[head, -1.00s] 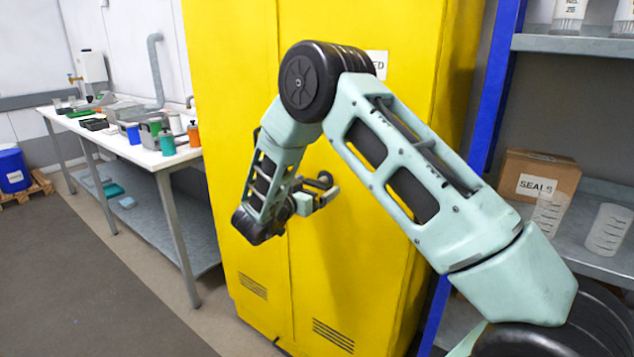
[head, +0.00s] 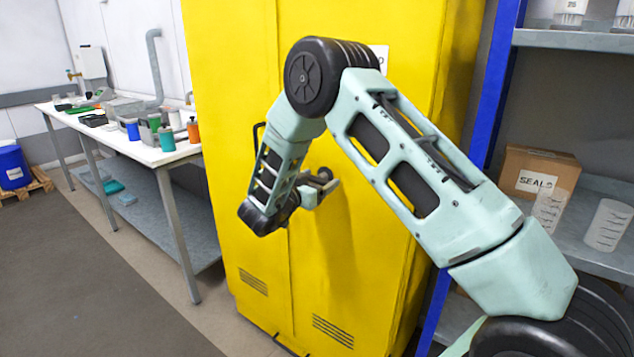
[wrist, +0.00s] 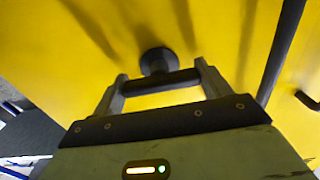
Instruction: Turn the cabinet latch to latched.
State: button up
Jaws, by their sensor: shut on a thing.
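The yellow cabinet (head: 360,270) stands in front of me with its doors shut. Its latch is a dark round hub with a short bar; the hub (wrist: 158,61) and bar show in the wrist view. The bar lies nearly level in that view, slightly tilted, between my fingertips. My gripper (wrist: 160,86) is shut on this latch. In the head view my gripper (head: 320,188) is at the cabinet front, right of the door seam, and partly covers the latch. I cannot read any latched mark.
A black door handle (head: 257,134) is beside my forearm, and its long bar (wrist: 281,48) shows in the wrist view. A blue-posted shelf (head: 570,38) with a cardboard box (head: 540,176) stands at right. A white workbench (head: 150,153) is at left. Floor at lower left is clear.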

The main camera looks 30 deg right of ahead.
jog(key=shift+f, duration=0.1)
jog(key=m+b, duration=0.4)
jog(key=b, duration=0.1)
jog(key=shift+f, duration=0.2)
jog(key=m+b, duration=0.5)
jog(key=b, duration=0.2)
jog(key=shift+f+m+b, duration=0.1)
jog(key=shift+m+b, duration=0.25)
jog(key=shift+m, duration=0.05)
jog(key=m+b, duration=0.5)
jog(key=b, duration=0.3)
jog(key=m+b, duration=0.2)
jog(key=b, duration=0.1)
jog(key=shift+r+m, duration=0.2)
jog(key=shift+m, duration=0.1)
jog(key=shift+r+b, duration=0.1)
jog(key=shift+b, duration=0.3)
jog(key=o, duration=1)
